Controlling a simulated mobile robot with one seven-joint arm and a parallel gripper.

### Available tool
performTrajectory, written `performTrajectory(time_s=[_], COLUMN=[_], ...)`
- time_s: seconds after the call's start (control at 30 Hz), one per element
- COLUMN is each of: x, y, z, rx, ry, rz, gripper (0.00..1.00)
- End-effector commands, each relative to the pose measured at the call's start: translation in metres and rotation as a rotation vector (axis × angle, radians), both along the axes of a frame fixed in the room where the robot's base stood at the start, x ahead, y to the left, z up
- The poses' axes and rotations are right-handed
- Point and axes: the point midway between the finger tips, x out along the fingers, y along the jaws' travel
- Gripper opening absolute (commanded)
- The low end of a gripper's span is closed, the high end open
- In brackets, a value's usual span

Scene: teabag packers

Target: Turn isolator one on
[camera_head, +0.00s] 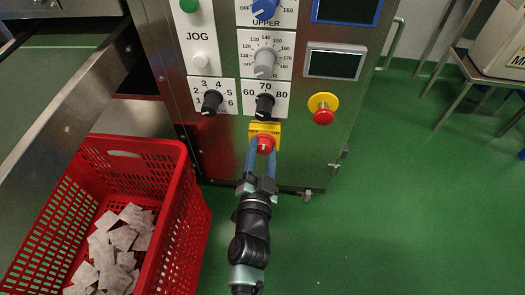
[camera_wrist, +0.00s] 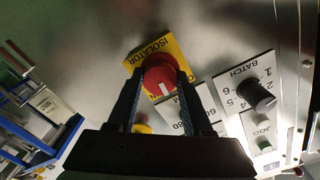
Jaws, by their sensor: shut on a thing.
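The isolator is a red round knob (camera_head: 265,144) on a yellow plate (camera_head: 264,128) low on the machine's front panel. In the wrist view the red knob (camera_wrist: 160,76) shows a white pointer mark, and its yellow plate (camera_wrist: 141,58) reads "ISOLATOR". My gripper (camera_head: 262,150) reaches up to the knob from below. In the wrist view its two dark fingers (camera_wrist: 160,88) lie on either side of the knob and are shut on it. The fingers hide parts of the knob's sides and plate.
Black dials (camera_head: 265,106) and (camera_head: 212,102) sit just above. A red emergency button on yellow (camera_head: 323,108) is to the right. A red crate (camera_head: 174,214) with white teabags stands left of my arm.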

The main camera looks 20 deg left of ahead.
Motion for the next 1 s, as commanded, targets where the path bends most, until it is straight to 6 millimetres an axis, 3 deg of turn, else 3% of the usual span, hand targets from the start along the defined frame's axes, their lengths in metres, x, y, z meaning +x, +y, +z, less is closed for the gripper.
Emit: performTrajectory(time_s=[0.5,1.0], x=[-0.0004,-0.0006], y=[-0.0004,-0.0001], z=[-0.0006,-0.0007], rx=[0.446,0.655], ry=[0.129,0.189], rz=[-0.001,-0.001], gripper=[0.00,0.00])
